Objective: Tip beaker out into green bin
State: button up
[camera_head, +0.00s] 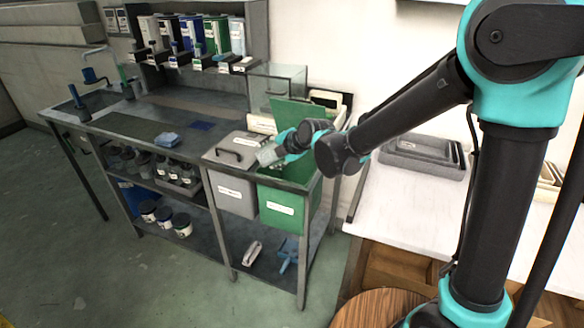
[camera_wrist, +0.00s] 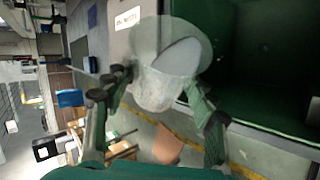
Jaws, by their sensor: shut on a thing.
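The green bin (camera_head: 281,208) stands at the right end of the bench frame with its green lid (camera_head: 306,113) raised. In the wrist view its dark green inside (camera_wrist: 265,60) fills the right. My gripper (camera_head: 276,150) is above the bin's opening, near its left side. It is shut on the beaker (camera_wrist: 158,88), a clear, cloudy cup held between the two fingers in the wrist view. A pale, smooth shape shows inside the beaker's mouth. The beaker looks tilted in the head view (camera_head: 267,155), but its exact angle is unclear.
A grey lidded bin (camera_head: 235,193) stands directly left of the green bin. A glass case (camera_head: 277,83) and upright files are behind. Grey trays (camera_head: 424,152) lie on the white table at right. A blue sponge-like block (camera_head: 167,140) lies on the bench.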

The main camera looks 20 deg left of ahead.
jog(key=shift+w+d+f+m+y+p, duration=0.2)
jog(key=shift+w+d+m+y+p, duration=0.1)
jog(key=shift+w+d+f+g+y+p, duration=0.2)
jog(key=shift+w+d+g+y+p, duration=0.15)
jog(key=shift+p, duration=0.35)
jog(key=shift+w+d+r+m+g+y+p, duration=0.2)
jog(key=shift+r+m+g+y+p, duration=0.2)
jog(key=shift+m+y+p, duration=0.55)
dwell(0.6)
jog(key=shift+d+r, duration=0.15)
jog(key=shift+d, duration=0.05)
dwell(0.3)
jog(key=shift+w+d+r+m+g+y, duration=0.45)
jog(key=shift+m+g+y, duration=0.1)
jog(key=shift+y, duration=0.25)
jog(key=shift+s+a+f+n+t+h, duration=0.25)
jog(key=shift+s+a+n+t+h, duration=0.05)
jog(key=shift+s+a+n+h, duration=0.2)
jog(key=shift+a+f+n+h, duration=0.15)
jog(key=shift+f+n+h, duration=0.25)
jog(key=shift+h, duration=0.3)
jog(key=shift+t, duration=0.3)
